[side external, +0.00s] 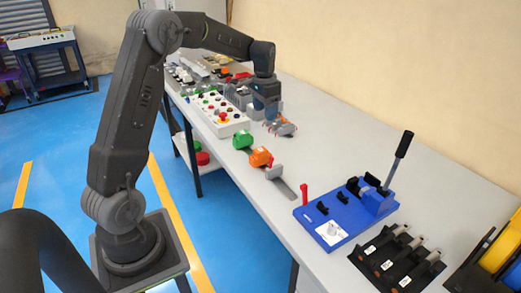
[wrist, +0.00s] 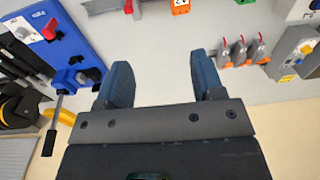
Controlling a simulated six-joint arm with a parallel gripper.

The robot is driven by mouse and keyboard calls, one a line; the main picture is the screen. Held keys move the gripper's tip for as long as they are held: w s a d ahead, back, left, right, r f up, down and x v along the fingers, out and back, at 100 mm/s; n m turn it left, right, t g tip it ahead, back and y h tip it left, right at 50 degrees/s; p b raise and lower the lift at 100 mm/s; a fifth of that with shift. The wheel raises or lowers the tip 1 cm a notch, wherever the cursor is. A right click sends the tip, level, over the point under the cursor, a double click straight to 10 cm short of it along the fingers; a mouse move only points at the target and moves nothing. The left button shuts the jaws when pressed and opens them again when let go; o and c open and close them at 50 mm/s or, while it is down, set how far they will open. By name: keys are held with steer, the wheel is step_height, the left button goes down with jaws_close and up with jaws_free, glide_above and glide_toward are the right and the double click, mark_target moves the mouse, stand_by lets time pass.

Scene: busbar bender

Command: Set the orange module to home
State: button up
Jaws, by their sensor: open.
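The orange module (side external: 261,157) sits on a narrow grey rail (side external: 286,190) on the bench, between a green module (side external: 242,140) and a light grey one (side external: 274,171). In the wrist view the orange module (wrist: 180,5) is cut off by the top edge, with a white label showing. My gripper (side external: 270,112) is above the bench, behind and to the right of the green module in the side view. In the wrist view its two blue fingers (wrist: 163,78) stand wide apart with only bare bench between them. It is apart from the orange module.
A blue bending fixture (side external: 345,215) with an upright black lever stands to the right along the bench. Black holders (side external: 398,258) stand at the near end. Red-tipped clamps (wrist: 241,48) stand right of the fingers in the wrist view. A button panel (side external: 222,115) lies left of my gripper.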

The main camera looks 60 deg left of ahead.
glide_above(261, 150)
step_height(261, 150, down, 4)
steer(key=shift+g, duration=0.3)
step_height(261, 150, down, 14)
steer(key=shift+a+r, duration=0.1)
steer(key=shift+a, duration=0.05)
